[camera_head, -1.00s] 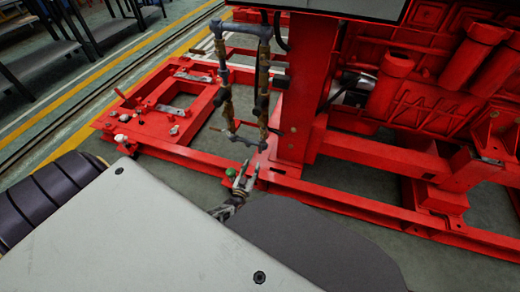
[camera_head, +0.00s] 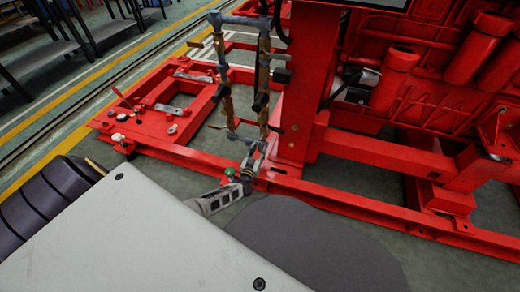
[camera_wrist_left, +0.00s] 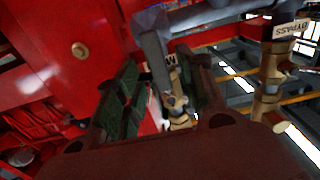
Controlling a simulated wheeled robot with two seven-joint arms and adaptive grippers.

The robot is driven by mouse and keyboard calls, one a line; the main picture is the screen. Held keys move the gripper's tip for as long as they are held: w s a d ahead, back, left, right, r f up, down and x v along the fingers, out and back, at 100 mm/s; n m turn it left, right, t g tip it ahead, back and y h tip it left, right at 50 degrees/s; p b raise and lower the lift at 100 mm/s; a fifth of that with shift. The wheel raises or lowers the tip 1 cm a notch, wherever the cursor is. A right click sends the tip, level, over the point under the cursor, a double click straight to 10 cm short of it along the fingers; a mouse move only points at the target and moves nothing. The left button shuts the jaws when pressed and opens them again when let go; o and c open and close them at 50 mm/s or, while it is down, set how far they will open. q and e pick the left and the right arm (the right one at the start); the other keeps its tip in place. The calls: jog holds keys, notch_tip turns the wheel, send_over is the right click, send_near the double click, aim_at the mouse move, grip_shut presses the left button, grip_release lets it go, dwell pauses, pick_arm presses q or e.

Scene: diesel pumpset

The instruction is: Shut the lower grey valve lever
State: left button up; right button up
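My left gripper (camera_head: 256,151) is at the lower end of the pipe loop, close to the red upright. In the left wrist view its two dark fingers (camera_wrist_left: 164,92) stand apart. A brass fitting (camera_wrist_left: 177,117) shows beyond the gap. In the head view the gripper and its small size there hide the lever. My right gripper is not in view.
The pipe loop with brass fittings (camera_head: 228,103) stands left of the red upright (camera_head: 299,85). A brass valve with a BYPASS tag (camera_wrist_left: 289,30) is at the right in the wrist view. A red base frame (camera_head: 190,152) runs below. Grey floor (camera_head: 180,181) is clear in front.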

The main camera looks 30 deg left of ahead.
pick_arm(q)
jog(key=shift+b+x, duration=0.55)
jog(key=shift+x, duration=0.8)
grip_shut()
